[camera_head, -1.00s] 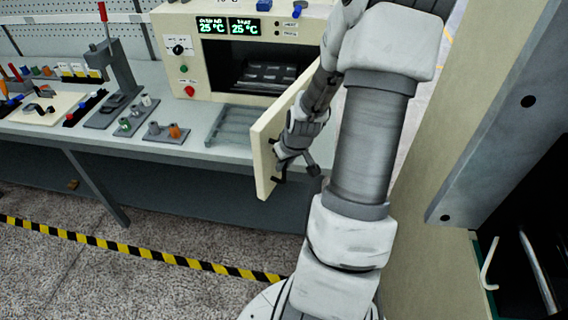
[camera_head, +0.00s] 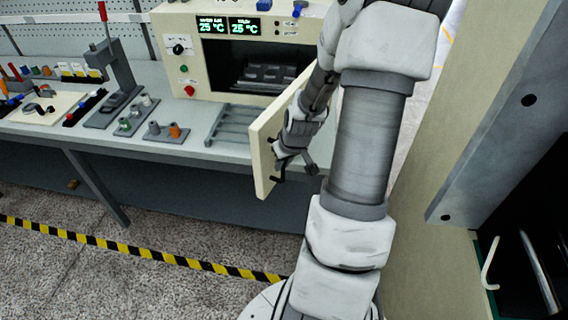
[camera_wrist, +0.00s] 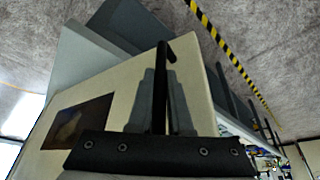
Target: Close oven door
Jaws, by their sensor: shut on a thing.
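The oven (camera_head: 188,68) stands on the bench with its front open; a dark rack of parts (camera_head: 268,76) shows inside. Its cream door (camera_head: 262,158) is swung wide open, sticking out toward me from the oven's right side. My gripper (camera_head: 281,165) is at the door's outer face near its free edge, shut on the black door handle. In the wrist view the dark handle bar (camera_wrist: 160,90) runs between the two grey fingers (camera_wrist: 162,103), with the cream door face (camera_wrist: 115,95) and its dark window (camera_wrist: 77,122) behind. My forearm hides part of the door and the oven's right side.
A grey rack (camera_head: 232,126) lies on the bench before the oven opening. A lever press (camera_head: 118,70) and small fixtures (camera_head: 165,131) stand to the left. A cream and grey cabinet (camera_head: 470,150) stands close on the right. Yellow-black tape (camera_head: 130,253) marks the floor.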

